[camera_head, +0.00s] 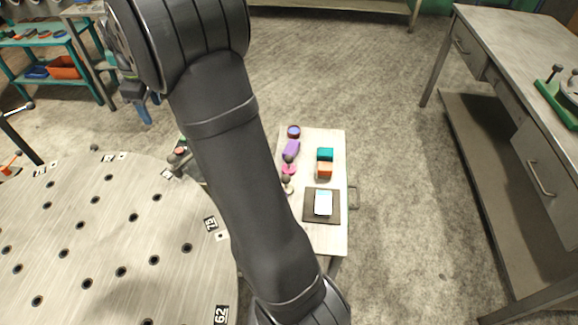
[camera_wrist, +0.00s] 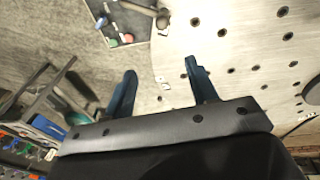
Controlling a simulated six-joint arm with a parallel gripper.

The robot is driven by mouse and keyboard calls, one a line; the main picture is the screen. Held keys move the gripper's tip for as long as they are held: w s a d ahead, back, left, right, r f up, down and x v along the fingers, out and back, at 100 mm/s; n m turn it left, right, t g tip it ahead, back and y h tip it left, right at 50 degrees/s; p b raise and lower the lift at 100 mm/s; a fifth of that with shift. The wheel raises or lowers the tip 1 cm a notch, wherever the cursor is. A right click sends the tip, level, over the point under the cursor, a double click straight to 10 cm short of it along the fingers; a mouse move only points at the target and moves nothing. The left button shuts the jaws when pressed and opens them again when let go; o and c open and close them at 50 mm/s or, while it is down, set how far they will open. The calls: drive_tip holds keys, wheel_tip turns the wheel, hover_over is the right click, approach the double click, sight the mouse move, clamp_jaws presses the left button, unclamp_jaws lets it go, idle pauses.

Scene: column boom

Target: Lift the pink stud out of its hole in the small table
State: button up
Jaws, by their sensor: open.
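The small table (camera_head: 335,240) is a narrow pale top right of my arm in the head view. My gripper (camera_head: 147,110) is at the upper left of the head view, well away from the stud and left of the small table. In the wrist view my gripper (camera_wrist: 160,85) has its two blue fingers wide apart with nothing between them. I cannot pick out the pink stud in the wrist view.
A round perforated table (camera_head: 100,235) lies to the left. A workbench (camera_head: 520,60) stands at right, with clear floor between.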

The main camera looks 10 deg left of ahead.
drive_tip(key=w+d+f+m, duration=0.3)
drive_tip(key=w+d+m, duration=0.2)
drive_tip(key=d+m, duration=0.45)
drive_tip(key=m+t, duration=0.1)
drive_tip(key=m, duration=2.4)
hover_over(289, 157)
drive_tip(key=s, duration=0.1)
drive_tip(key=shift+h, duration=0.4)
drive_tip(key=f, duration=1.7)
drive_tip(key=shift+s+d, duration=0.15)
drive_tip(key=shift+d, duration=0.15)
drive_tip(key=shift+w+a+f, duration=0.1)
drive_tip(key=shift+w+f, duration=0.15)
drive_tip(key=shift+f, duration=0.8)
drive_tip(key=shift+w+a+f, duration=0.1)
drive_tip(key=shift+w+f, duration=0.2)
drive_tip(key=shift+f, duration=0.8)
drive_tip(key=shift+w+a+f, duration=0.1)
drive_tip(key=shift+w+f, duration=0.15)
drive_tip(key=shift+f, duration=0.8)
drive_tip(key=c, duration=1)
